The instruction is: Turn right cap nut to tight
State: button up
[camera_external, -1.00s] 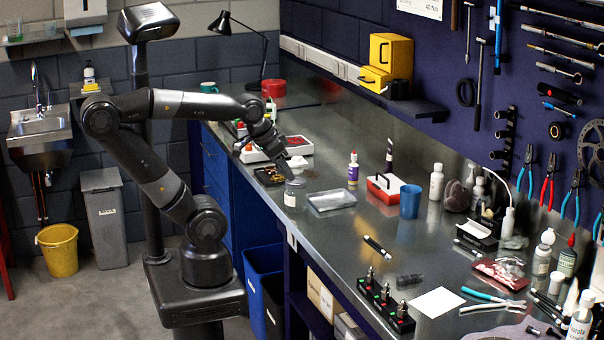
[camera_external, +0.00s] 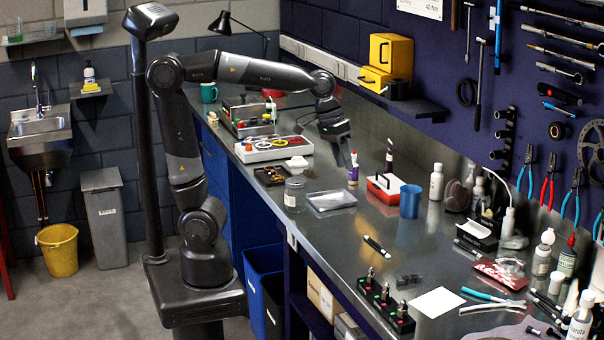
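A black block (camera_external: 376,304) stands near the front edge of the bench. It carries three small upright metal fittings with red and green marks beside them. The right one (camera_external: 402,308) stands at the block's right end; whether it is the cap nut, and how tight it is, is too small to tell. My gripper (camera_external: 345,160) points down over the back half of the bench, behind and left of the block and well away from it. Its fingertips are near the white and purple bottle. Nothing is seen held, but the finger gap is unclear.
A dark pen-like tool (camera_external: 376,245) lies behind the block, and a white sheet (camera_external: 437,302) to its right. A blue cup (camera_external: 410,201), a red and white box (camera_external: 384,188), a clear tray (camera_external: 331,199) and a jar (camera_external: 294,194) stand farther back. The bench between is mostly clear.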

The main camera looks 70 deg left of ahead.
jog(key=w+d+g, duration=0.1)
jog(key=w+d, duration=0.3)
jog(key=d, duration=0.7)
jog(key=g+y, duration=0.2)
send_over(403, 303)
notch_tip(403, 303, down, 8)
jog(key=f, duration=0.9)
jog(key=shift+w+a+f, duration=0.15)
jog(key=shift+a+f, duration=0.05)
jog(key=shift+f, duration=0.05)
jog(key=shift+c, duration=0.3)
grip_shut()
